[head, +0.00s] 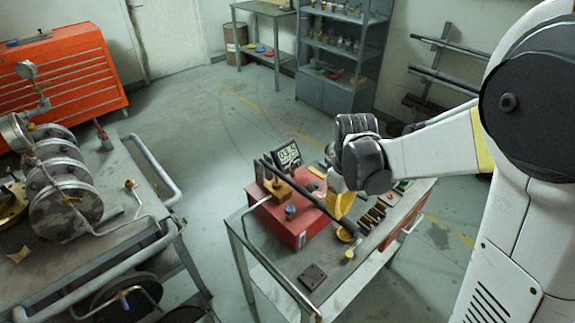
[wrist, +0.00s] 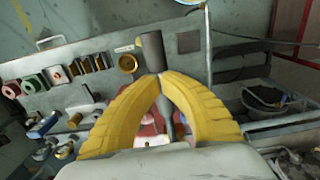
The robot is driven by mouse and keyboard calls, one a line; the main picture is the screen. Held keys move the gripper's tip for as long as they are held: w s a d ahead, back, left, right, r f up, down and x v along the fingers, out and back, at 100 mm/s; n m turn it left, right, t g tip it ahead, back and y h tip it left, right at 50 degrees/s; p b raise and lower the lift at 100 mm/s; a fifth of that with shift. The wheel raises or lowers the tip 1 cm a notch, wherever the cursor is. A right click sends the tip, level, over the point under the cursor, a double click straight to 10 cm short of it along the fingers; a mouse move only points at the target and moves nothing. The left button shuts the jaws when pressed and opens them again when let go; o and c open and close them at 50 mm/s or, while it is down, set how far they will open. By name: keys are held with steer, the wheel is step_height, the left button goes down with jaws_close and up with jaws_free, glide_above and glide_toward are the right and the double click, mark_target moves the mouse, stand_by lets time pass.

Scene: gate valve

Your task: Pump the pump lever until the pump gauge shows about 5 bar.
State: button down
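The pump is a red box (head: 299,232) on a small metal cart, with a brass-coloured block (head: 278,187) on top. The dark pump lever (head: 303,191) runs from this block down toward the front right. My gripper (head: 340,203) is at the lever's outer part. In the wrist view, the yellow fingers (wrist: 158,76) close around the dark lever grip (wrist: 152,48), whose end sticks out past the fingertips.
The pump cart's top (head: 330,275) also holds a dark square plate (head: 312,277) and small parts to the right of the pump. A second cart (head: 110,255) with flanged pipe parts (head: 65,195) stands at left. Open floor lies between and behind the carts.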

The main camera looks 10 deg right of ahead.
mark_target(337, 222)
step_height(337, 222, down, 5)
steer(key=b, duration=0.3)
steer(key=shift+r, duration=0.2)
steer(key=shift+r, duration=0.1)
step_height(337, 222, up, 12)
steer(key=p, duration=0.8)
steer(key=shift+f, duration=0.2)
stand_by(1.0)
